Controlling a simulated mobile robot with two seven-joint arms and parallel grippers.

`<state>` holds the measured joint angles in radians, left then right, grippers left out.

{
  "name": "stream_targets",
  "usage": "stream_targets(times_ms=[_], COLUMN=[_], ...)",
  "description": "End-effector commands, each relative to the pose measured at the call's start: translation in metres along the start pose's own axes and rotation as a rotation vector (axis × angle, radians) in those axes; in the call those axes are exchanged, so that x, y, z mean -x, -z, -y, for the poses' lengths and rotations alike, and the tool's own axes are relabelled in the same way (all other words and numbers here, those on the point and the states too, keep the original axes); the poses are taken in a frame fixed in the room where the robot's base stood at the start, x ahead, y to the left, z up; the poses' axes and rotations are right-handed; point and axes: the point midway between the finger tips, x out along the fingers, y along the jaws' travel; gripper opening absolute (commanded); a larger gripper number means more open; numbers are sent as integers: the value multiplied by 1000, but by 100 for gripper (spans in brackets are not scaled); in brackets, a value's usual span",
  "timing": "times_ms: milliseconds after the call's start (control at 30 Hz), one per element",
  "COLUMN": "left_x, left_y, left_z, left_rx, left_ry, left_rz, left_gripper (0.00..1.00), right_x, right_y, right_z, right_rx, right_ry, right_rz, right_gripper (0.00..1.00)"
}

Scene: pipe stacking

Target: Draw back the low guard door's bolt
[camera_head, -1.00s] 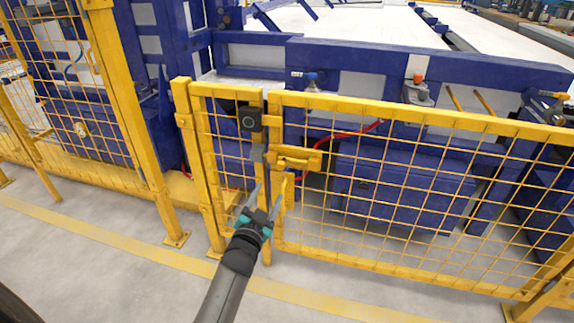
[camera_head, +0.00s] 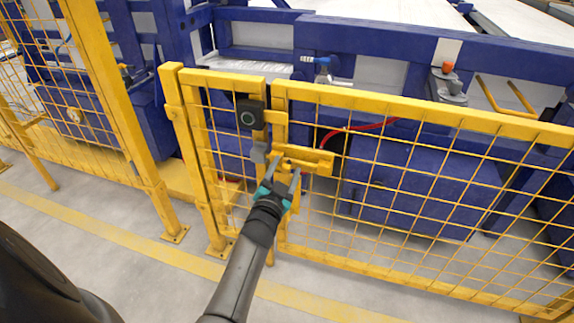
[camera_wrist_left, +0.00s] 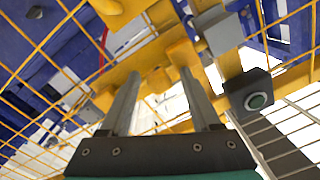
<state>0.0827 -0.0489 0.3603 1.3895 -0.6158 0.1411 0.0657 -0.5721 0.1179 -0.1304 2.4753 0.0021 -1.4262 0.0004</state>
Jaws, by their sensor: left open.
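The low guard door (camera_head: 420,115) is a yellow mesh panel, standing in line with its post. Its yellow bolt (camera_head: 318,160) lies across the upper left corner of the door, beside a grey block (camera_head: 260,152) on the post side. My left gripper (camera_head: 286,166) is at the bolt's left part, its fingers open and pointing up at it. In the left wrist view the two fingers (camera_wrist_left: 160,75) are spread, with yellow bolt parts beyond and around their tips. I cannot tell whether they touch. My right gripper is not in view.
Blue machinery (camera_head: 400,185) stands behind the mesh. The floor in front (camera_head: 130,265) is clear.

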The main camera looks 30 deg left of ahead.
Motion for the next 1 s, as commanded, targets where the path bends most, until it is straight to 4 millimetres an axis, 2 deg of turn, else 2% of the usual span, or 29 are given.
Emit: stream_targets(times_ms=[267, 800, 1000], left_x=[0, 0, 0], left_y=[0, 0, 0], left_z=[0, 0, 1], left_rx=[0, 0, -1], left_ry=[0, 1, 1], left_rz=[0, 0, 0], left_gripper=[62, 2, 0], right_x=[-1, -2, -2], right_y=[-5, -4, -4], right_z=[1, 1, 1], right_rx=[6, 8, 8], right_ry=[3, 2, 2], right_rz=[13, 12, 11], right_gripper=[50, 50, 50])
